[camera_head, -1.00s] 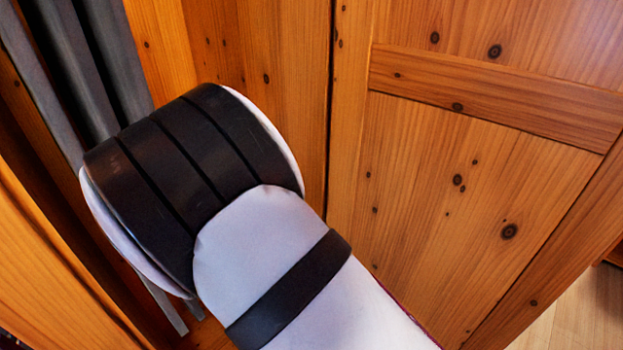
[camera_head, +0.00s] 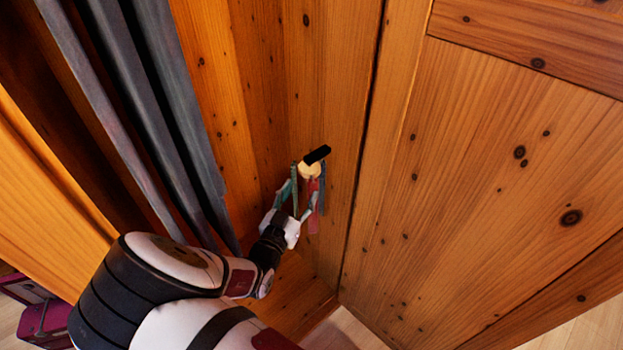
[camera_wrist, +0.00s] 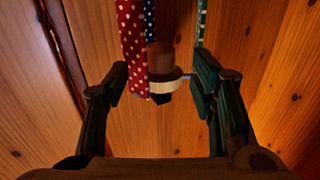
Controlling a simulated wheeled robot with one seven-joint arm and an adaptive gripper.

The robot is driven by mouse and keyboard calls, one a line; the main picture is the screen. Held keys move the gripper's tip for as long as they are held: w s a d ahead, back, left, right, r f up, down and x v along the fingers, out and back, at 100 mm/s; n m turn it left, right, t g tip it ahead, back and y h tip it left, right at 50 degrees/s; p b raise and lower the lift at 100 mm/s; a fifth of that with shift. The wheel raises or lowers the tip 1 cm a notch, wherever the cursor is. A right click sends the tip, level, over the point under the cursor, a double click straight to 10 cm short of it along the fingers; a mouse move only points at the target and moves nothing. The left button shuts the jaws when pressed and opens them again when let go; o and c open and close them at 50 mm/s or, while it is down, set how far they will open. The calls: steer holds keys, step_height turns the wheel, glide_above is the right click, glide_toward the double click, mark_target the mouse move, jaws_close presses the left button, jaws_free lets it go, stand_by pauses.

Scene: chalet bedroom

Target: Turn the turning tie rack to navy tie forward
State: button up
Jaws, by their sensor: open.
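The tie rack shows in the head view as a pale round hub (camera_head: 309,170) with a black piece (camera_head: 317,154) at its top, by the wooden panel. A green tie (camera_head: 294,188), a red tie (camera_head: 313,212) and a blue tie (camera_head: 322,190) hang around it. In the wrist view the red dotted tie (camera_wrist: 132,45) and the navy dotted tie (camera_wrist: 150,22) are left of the brown post (camera_wrist: 162,57); the green dotted tie (camera_wrist: 201,25) is at right. My gripper (camera_wrist: 160,88) is open, its fingers either side of the hub (camera_wrist: 172,80). Contact with the ties cannot be told.
Grey hanging cloth (camera_head: 150,90) runs close along the left of my arm. A knotted wooden panel (camera_head: 480,190) fills the right side. Magenta boxes (camera_head: 45,322) stand on the floor at lower left.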

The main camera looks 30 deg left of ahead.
mark_target(307, 182)
steer(key=w+b, duration=0.1)
steer(key=w, duration=0.4)
steer(key=w+b, duration=0.1)
steer(key=w, duration=0.1)
steer(key=shift+w+a+b, duration=0.15)
steer(key=shift+a+b, duration=0.15)
steer(key=shift+b, duration=0.05)
steer(key=shift+c, duration=0.2)
steer(key=c, duration=1.1)
